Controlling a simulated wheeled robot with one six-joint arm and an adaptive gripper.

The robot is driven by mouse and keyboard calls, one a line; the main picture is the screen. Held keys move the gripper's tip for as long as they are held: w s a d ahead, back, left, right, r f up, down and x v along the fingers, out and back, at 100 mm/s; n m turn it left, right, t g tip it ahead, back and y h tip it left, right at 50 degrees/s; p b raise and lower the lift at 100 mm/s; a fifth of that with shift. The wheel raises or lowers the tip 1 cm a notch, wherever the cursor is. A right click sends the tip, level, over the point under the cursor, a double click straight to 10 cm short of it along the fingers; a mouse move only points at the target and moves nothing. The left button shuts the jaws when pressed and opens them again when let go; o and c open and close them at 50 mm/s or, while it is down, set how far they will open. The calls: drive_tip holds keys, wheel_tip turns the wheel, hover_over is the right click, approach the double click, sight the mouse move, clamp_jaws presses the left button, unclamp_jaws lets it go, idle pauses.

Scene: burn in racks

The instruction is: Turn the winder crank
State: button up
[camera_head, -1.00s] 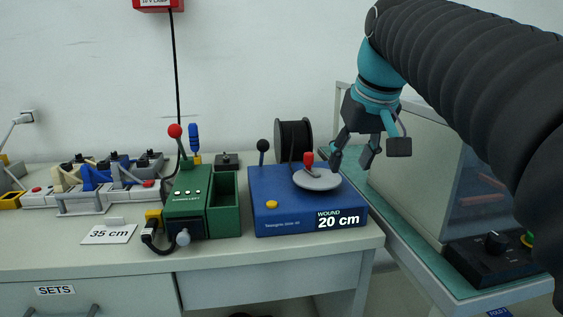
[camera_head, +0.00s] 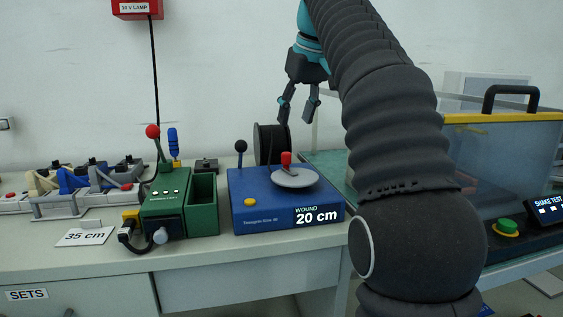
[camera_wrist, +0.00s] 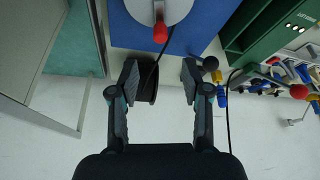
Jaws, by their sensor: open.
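The winder is a blue box (camera_head: 262,208) on the bench, with a display reading "WOUND 20 cm". On its top is a grey crank disc (camera_head: 294,178) with a red knob (camera_head: 286,158) standing up at its far side. In the wrist view the red knob (camera_wrist: 160,33) and grey disc (camera_wrist: 150,8) are at the top. My gripper (camera_head: 297,120) is open and empty, above and behind the winder, fingers pointing down. In the wrist view its fingertips (camera_wrist: 160,75) are spread apart, short of the knob. A black spool (camera_head: 270,143) stands behind the winder.
A green box (camera_head: 180,205) with a red-ball lever stands left of the winder. A black-knobbed lever (camera_head: 240,148) rises at the winder's back left. A "35 cm" card (camera_head: 85,235) lies front left. A clear-walled machine (camera_head: 500,160) stands at the right.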

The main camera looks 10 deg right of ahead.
sight(284, 153)
drive_tip(key=b+x, duration=0.4)
drive_tip(key=x, duration=0.7)
drive_tip(key=shift+w+f, duration=0.1)
clamp_jaws()
drive_tip(key=shift+a, duration=0.35)
drive_tip(key=shift+d, duration=0.3)
